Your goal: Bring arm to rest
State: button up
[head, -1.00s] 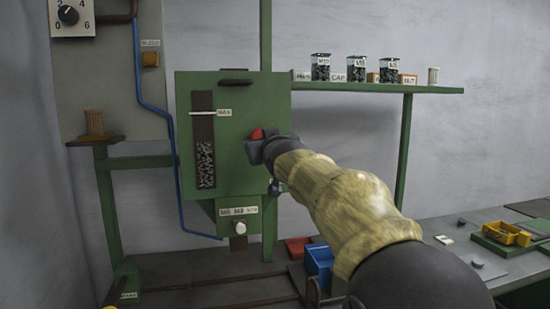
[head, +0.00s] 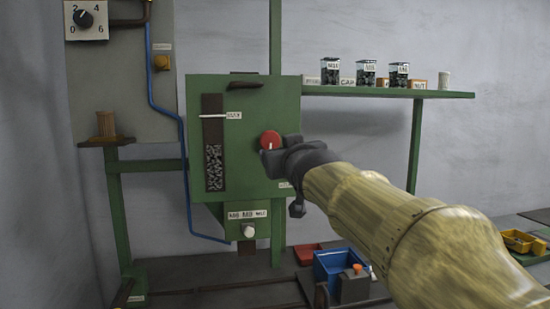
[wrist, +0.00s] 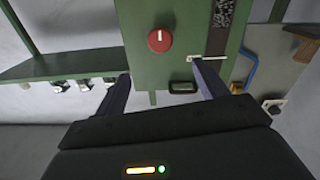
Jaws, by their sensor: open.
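My gripper (head: 272,158) is in front of the right part of the green hopper box (head: 255,110), just below and beside the red round knob (head: 270,140). The wrist view looks at the box upside down. There my gripper (wrist: 158,85) shows two dark fingers spread wide apart with nothing between them. The red knob (wrist: 160,40) with a white mark appears beyond the fingers, apart from them. My sleeved arm reaches in from the lower right and hides part of the bench.
A green shelf (head: 440,95) with jars of small parts (head: 365,74) is at the right. A blue bin (head: 335,264) and a red tray (head: 306,254) sit on the bench below. A blue hose (head: 184,150) runs left of the box. Open wall space lies under the shelf.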

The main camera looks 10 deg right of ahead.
jog(key=s+f+m+g+p, duration=0.1)
jog(key=s+f+g+p, duration=0.2)
jog(key=f, duration=0.8)
jog(key=s+f+g+p, duration=0.1)
jog(key=f+g+p, duration=0.3)
jog(key=f, duration=0.7)
jog(key=s+f+g+p, duration=0.3)
jog(key=s+f+g, duration=0.5)
jog(key=s+f, duration=0.7)
jog(key=s, duration=0.3)
jog(key=shift+s+f+m, duration=0.35)
jog(key=shift+f+m, duration=0.05)
